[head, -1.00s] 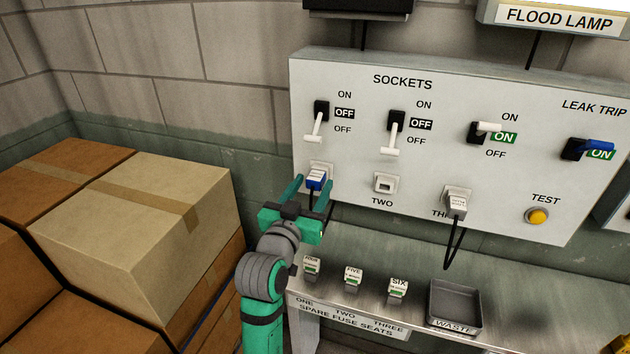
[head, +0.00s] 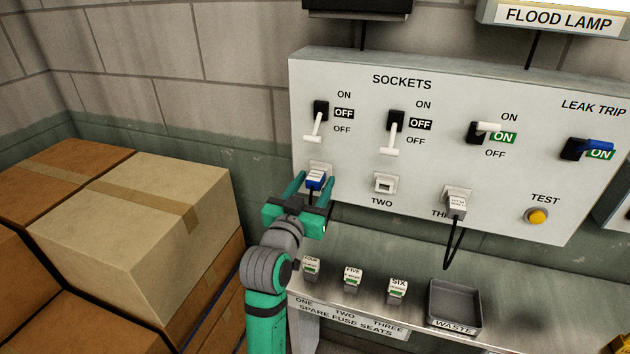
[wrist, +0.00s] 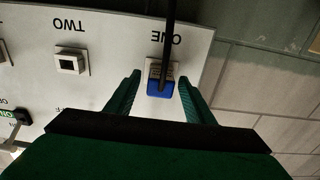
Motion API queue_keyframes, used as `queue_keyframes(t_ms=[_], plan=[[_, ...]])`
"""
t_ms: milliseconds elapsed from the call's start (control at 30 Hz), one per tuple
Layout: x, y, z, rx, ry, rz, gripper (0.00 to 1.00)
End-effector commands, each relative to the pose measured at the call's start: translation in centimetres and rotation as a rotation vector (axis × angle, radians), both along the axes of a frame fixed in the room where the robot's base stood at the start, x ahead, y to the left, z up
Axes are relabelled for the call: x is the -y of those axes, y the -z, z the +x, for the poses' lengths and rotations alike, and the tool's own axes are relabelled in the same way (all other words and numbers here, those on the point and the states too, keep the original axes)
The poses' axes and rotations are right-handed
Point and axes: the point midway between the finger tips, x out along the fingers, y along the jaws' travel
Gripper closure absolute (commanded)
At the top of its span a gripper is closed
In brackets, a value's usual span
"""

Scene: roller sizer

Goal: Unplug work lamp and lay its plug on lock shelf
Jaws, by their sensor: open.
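A blue-and-white plug (head: 316,179) sits in socket ONE at the lower left of the SOCKETS panel (head: 470,95); its label is too small to read. Its black cord hangs down in front of my gripper. My gripper (head: 314,184) is open, with one finger on each side of this plug. In the wrist view, the blue plug (wrist: 160,87) lies between the spread fingers, with a visible gap to each. A grey plug (head: 456,205) with a black cord is in socket THREE. I cannot tell which plug is the work lamp's. No shelf labelled for locks is readable.
Socket TWO (head: 384,184) is empty. The first two switches are down at OFF; the third (head: 487,129) reads ON. A metal ledge below carries several small fuses and a WASTE tray (head: 454,304). Cardboard boxes (head: 130,220) stand close on the left.

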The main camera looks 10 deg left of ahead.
Motion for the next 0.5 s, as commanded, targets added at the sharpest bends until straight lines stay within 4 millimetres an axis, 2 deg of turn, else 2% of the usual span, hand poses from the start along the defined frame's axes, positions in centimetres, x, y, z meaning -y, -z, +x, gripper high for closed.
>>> queue_keyframes(t_ms=[467,500], plan=[[-0.1,-0.01,-0.01,0.0,-0.001,0.0,0.52],[-0.1,-0.01,-0.01,0.0,-0.001,0.0,0.54]])
